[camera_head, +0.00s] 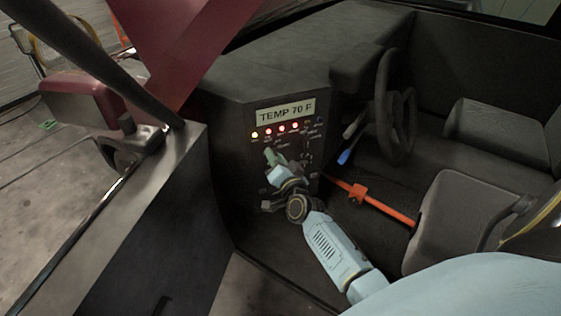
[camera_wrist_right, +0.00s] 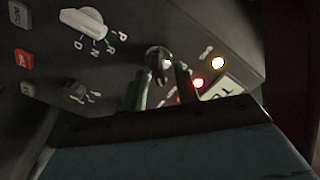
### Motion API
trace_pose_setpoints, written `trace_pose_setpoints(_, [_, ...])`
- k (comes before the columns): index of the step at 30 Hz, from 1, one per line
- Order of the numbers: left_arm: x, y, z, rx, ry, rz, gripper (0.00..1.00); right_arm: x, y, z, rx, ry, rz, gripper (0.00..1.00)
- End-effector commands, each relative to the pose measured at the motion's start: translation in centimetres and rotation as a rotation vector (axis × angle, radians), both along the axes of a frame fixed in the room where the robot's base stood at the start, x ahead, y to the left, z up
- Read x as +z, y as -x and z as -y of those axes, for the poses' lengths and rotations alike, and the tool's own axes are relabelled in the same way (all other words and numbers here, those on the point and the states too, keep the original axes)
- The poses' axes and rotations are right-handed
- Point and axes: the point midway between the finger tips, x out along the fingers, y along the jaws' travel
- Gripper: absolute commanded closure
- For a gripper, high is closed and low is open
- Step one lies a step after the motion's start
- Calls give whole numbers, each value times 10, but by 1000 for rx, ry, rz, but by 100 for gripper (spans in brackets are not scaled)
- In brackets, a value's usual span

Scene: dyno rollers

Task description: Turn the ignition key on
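In the right wrist view, a small dark rounded piece with a pale edge, which looks like the ignition key (camera_wrist_right: 157,56), stands out from the panel. My right gripper (camera_wrist_right: 160,78) has its two green fingers apart, one on each side just below this piece. I cannot tell whether they touch it. In the head view, my light blue right arm reaches up to the dark control panel (camera_head: 240,150), with my right gripper (camera_head: 272,156) under the row of lit lamps. The key is too small or hidden to make out there. My left gripper is not in view.
A white P-R-N-D selector (camera_wrist_right: 84,22) and a dark knob (camera_wrist_right: 76,92) sit left of the fingers. A "TEMP 70 F" display (camera_head: 286,111) tops the panel. The steering wheel (camera_head: 388,110), an orange bar (camera_head: 365,192) and a seat (camera_head: 440,220) are to the right.

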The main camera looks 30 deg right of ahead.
Motion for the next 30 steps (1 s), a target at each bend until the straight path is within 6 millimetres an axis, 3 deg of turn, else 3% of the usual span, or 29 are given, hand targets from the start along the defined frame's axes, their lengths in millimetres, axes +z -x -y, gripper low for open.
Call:
trace_pose_setpoints(5, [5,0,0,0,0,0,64,0,20,-5,-1,-1,-2,69])
trace_pose_setpoints(18, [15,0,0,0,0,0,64,0,107,-23,-1,-1,-3,69])
trace_pose_setpoints(24, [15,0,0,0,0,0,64,0,126,-28,0,1,-2,69])
trace_pose_setpoints(30, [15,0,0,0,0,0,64,0,130,-29,0,0,0,69])
